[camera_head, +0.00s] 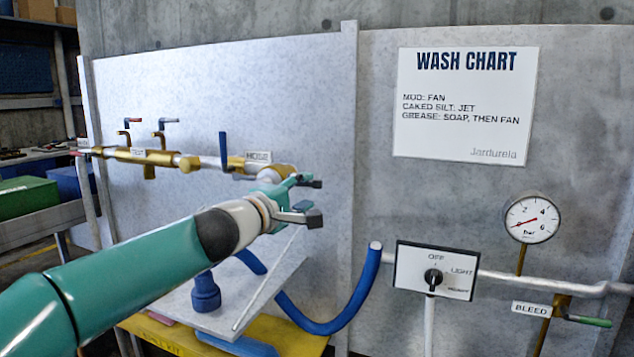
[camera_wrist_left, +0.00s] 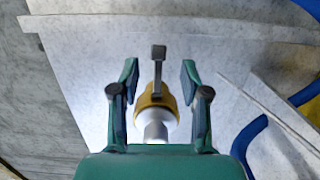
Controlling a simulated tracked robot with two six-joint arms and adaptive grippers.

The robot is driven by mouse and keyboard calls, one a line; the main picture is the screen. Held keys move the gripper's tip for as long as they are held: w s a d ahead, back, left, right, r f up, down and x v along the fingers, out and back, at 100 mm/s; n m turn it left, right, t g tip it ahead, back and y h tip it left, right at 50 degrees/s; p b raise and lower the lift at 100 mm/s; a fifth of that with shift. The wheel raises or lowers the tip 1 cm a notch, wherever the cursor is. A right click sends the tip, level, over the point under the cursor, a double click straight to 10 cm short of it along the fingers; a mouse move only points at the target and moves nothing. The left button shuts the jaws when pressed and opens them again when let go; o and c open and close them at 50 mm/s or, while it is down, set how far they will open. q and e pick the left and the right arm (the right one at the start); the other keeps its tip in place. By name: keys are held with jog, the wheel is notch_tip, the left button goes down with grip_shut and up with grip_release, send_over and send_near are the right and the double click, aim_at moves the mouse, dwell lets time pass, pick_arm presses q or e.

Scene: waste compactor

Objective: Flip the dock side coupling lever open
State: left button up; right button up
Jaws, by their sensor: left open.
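A brass coupling (camera_head: 276,172) sits at the right end of the wall pipe, partly hidden behind my left gripper in the head view. In the left wrist view the brass coupling (camera_wrist_left: 155,108) is straight ahead, with a grey lever (camera_wrist_left: 158,62) standing across it and ending in a square tip. My left gripper (camera_head: 310,200) is at the coupling. In the left wrist view the gripper (camera_wrist_left: 160,78) is open, one finger on each side of the lever, with gaps visible on both sides. Whether the lever is the dock side one I cannot tell. My right gripper is not in view.
A pipe with brass valves (camera_head: 150,157) and a blue handle (camera_head: 223,150) runs along the panel to the left. A blue hose (camera_head: 335,322) loops below right. A selector box (camera_head: 411,268) and pressure gauge (camera_head: 532,218) are to the right.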

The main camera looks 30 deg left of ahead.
aim_at(316, 186)
pick_arm(q)
jog(key=w+p, duration=0.1)
jog(key=w, duration=0.3)
jog(key=shift+w+d+r, duration=0.1)
jog(key=shift+w+d, duration=0.05)
jog(key=shift+w, duration=0.1)
jog(key=shift+w+p, duration=0.4)
jog(key=shift+w, duration=0.3)
jog(key=shift+c, duration=0.2)
grip_shut()
